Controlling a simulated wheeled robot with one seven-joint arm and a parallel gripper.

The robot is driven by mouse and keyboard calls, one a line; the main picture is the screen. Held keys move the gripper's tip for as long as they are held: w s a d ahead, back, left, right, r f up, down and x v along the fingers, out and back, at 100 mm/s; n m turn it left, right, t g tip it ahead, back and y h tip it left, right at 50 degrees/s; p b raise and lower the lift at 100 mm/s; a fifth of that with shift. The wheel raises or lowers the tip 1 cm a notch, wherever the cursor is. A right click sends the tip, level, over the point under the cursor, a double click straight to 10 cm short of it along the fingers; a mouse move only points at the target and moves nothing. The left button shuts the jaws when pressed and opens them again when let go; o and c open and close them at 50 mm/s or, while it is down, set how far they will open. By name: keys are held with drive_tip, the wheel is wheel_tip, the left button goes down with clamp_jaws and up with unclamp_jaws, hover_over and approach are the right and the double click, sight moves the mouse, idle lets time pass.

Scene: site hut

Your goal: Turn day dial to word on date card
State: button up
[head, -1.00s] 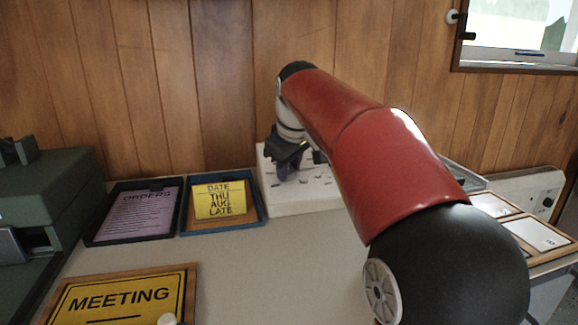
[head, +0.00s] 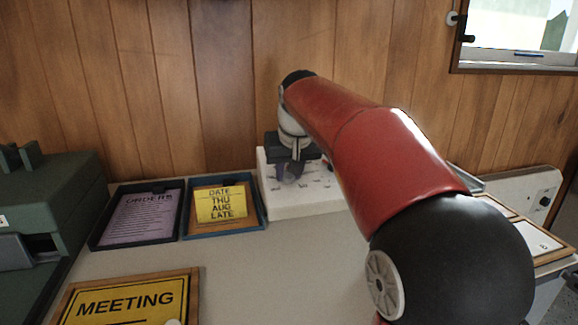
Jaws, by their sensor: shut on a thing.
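The yellow date card (head: 221,204) lies in a blue-edged tray (head: 262,213) and reads DATE, THU, AUG, LATE. The white dial unit (head: 306,208) stands right of it against the wood wall, with small dark words on its face, too small to read. My gripper (head: 290,170) is at the left part of that unit, shut on a dark purple knob, the day dial (head: 288,174). The jaws partly hide the knob, so its pointing direction cannot be told. My red arm covers the unit's right side.
A dark tray with a purple ORDERS sheet (head: 144,217) lies left of the date card. A yellow MEETING sign (head: 128,302) is at the front left, a green machine (head: 45,210) at the far left. The grey tabletop (head: 270,275) in front is clear.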

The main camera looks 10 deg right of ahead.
drive_tip(key=shift+m+p, duration=0.3)
drive_tip(key=shift+m, duration=1.1)
drive_tip(key=o, duration=1)
drive_tip(key=shift+r, duration=0.1)
drive_tip(key=v, duration=0.7)
drive_tip(key=shift+s+r+p, duration=0.15)
drive_tip(key=shift+r+p, duration=0.15)
drive_tip(key=shift+p, duration=0.05)
